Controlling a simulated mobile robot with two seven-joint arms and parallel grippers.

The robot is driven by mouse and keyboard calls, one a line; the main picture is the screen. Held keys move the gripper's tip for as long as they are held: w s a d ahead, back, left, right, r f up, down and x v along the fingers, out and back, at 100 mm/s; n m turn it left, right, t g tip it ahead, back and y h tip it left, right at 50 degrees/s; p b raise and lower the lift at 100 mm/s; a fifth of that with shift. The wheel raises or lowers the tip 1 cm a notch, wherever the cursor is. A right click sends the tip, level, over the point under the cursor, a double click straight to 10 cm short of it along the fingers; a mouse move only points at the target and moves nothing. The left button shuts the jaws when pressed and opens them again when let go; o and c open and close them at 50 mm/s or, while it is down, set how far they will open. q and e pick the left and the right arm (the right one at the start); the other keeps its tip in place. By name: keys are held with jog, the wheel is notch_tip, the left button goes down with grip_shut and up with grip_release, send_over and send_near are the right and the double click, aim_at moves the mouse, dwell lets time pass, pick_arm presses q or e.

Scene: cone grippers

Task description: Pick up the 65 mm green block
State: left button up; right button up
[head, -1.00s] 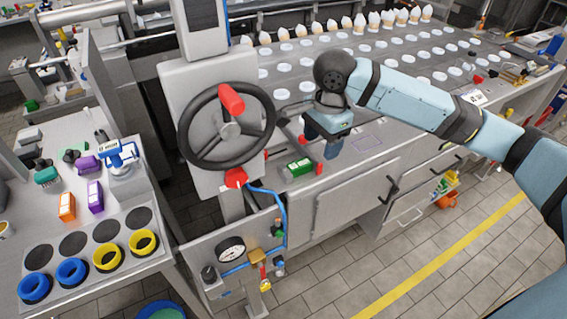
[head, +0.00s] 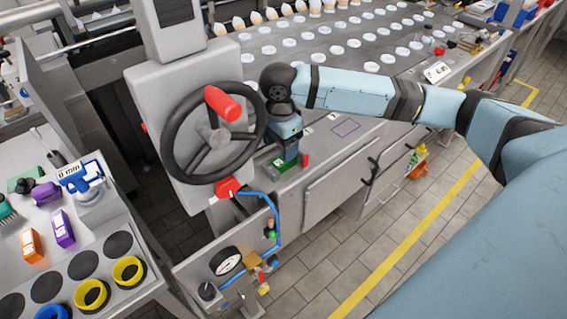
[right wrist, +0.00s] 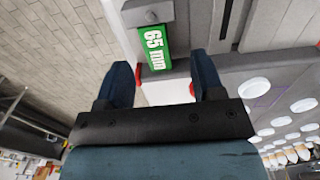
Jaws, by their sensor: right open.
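The green block (head: 280,164) lies on the grey ledge to the right of the handwheel, partly hidden by my right gripper. In the right wrist view the green block (right wrist: 153,47) shows its white "65 mm" label. My right gripper (head: 289,152) is over the block, pointing down. In the right wrist view the two blue fingers of my right gripper (right wrist: 163,76) are apart and nothing is held between them. The block lies just beyond the fingertips, nearer the left finger. My left gripper is not in view.
A black handwheel (head: 170,125) with a red handle stands close left of the gripper. Small red parts (head: 305,160) are beside the block. A blue hose (head: 277,205) and a gauge (head: 226,261) are below. White discs (head: 337,50) cover the table behind.

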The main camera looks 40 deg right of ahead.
jog(key=shift+s+f+b, duration=0.15)
jog(key=shift+f, duration=1.25)
jog(key=shift+s+f+b, duration=0.1)
jog(key=shift+f+b, duration=0.05)
jog(key=shift+f, duration=1.2)
jog(key=shift+c, duration=0.4)
grip_shut()
jog(key=shift+r, duration=0.1)
